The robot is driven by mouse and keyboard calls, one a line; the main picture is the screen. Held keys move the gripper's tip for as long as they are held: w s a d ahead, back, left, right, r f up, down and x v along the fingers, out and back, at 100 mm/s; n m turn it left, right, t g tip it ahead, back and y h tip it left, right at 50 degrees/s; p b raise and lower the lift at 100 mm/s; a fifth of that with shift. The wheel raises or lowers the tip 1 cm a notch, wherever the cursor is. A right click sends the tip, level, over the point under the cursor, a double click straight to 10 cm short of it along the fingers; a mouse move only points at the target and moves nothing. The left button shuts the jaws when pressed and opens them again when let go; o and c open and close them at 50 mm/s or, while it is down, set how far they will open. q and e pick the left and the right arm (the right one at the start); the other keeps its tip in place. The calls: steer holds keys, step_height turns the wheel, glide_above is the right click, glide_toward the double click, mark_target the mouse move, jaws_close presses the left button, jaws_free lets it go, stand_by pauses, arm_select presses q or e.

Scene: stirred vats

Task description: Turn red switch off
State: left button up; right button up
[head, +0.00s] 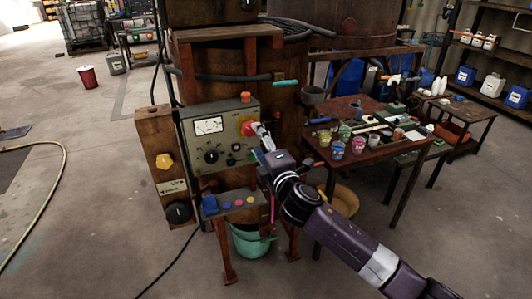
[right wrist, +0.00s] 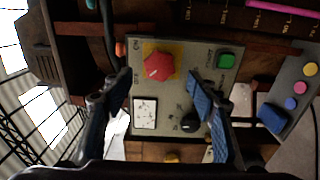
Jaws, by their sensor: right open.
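The red switch (head: 247,128) is a rotary knob on a yellow plate, at the upper right of a grey control panel (head: 186,134). In the right wrist view the red switch (right wrist: 158,66) shows whole, beyond the fingertips, with the panel turned on its side. My right gripper (head: 262,136) is in front of the panel, close to the red switch. In the right wrist view my right gripper (right wrist: 160,88) has its fingers wide apart with nothing between them, and they appear on either side of the switch. I cannot tell any contact. My left gripper is out of view.
The panel also carries a dial gauge (head: 208,126), a black knob (head: 211,157) and a green button (right wrist: 226,61). A shelf with colored buttons (head: 238,203) juts out below. A table (head: 372,160) with paint cups stands at right. Open floor lies at left.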

steer(key=v, duration=0.6)
steer(key=d+f+m+g+h+b, duration=0.1)
steer(key=d+f+m+g+h, duration=0.2)
steer(key=f, duration=1)
steer(key=d+f+m+g, duration=0.1)
steer(key=d+f+m, duration=0.3)
steer(key=f, duration=0.9)
steer(key=s+d+f+m+g+h, duration=0.1)
steer(key=s+d+f, duration=0.1)
steer(key=s+f, duration=0.35)
steer(key=s+d+f+m+g, duration=0.1)
steer(key=s+d+f+g, duration=0.15)
steer(key=f, duration=0.65)
steer(key=s+d+f+m+h, duration=0.1)
steer(key=s+d+f, duration=0.1)
steer(key=s+f, duration=0.35)
steer(key=s+d+f+m+g+b, duration=0.1)
steer(key=s+d+f+m+g, duration=0.2)
steer(key=s+f, duration=1.05)
steer(key=s+d+f+m+g+b, duration=0.1)
steer(key=s+d+f+m+g, duration=0.25)
steer(key=s+f, duration=0.95)
steer(key=s+m+g, duration=0.2)
steer(key=s+m, duration=0.1)
steer(key=s, duration=1.8)
steer(key=shift+a+f+h, duration=0.2)
steer(key=shift+f+h, duration=0.1)
steer(key=shift+f, duration=0.2)
